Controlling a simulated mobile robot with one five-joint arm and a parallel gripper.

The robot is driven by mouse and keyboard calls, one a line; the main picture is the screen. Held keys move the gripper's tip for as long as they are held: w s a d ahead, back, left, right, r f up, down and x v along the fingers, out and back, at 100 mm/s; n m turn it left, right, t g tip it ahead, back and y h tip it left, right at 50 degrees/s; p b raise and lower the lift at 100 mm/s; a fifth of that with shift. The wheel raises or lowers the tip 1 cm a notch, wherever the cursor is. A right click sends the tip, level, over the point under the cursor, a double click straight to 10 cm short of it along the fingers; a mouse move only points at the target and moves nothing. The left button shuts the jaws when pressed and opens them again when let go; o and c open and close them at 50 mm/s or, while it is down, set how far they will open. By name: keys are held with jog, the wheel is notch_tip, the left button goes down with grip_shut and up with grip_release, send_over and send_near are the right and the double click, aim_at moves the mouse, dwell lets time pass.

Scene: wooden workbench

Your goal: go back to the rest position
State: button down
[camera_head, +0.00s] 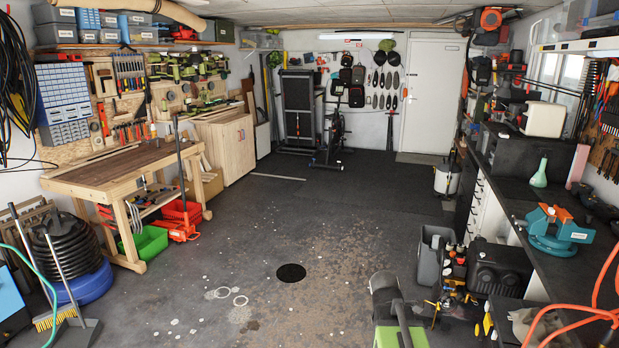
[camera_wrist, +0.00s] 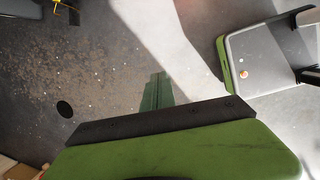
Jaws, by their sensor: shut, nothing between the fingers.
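My gripper shows in the wrist view (camera_wrist: 157,92) as a narrow green pair of fingers beyond a black bar and a green body. The fingers are together with nothing between them. They point out over the bare grey floor (camera_wrist: 110,60) and touch nothing. In the head view, a grey and green part of my own arm shows at the bottom, right of the middle; the fingertips cannot be made out there. The wooden workbench (camera_head: 125,165) stands at the left of the head view, well apart from my arm.
A dark round floor disc (camera_head: 290,273) lies in the open middle floor. A grey bin (camera_head: 434,262) and a black box (camera_head: 500,268) stand close right of my arm. A dark counter (camera_head: 560,200) with a teal vise (camera_head: 557,232) runs along the right. A green crate (camera_head: 146,243) sits by the workbench.

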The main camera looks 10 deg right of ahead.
jog(key=s+a+m+y, duration=0.2)
jog(key=s+a+m, duration=0.1)
jog(key=a+m, duration=1.3)
jog(key=a, duration=0.3)
jog(key=shift+f+g+y, duration=0.3)
jog(key=shift+f+g, duration=0.05)
jog(key=shift+g, duration=0.05)
jog(key=shift+a, duration=0.1)
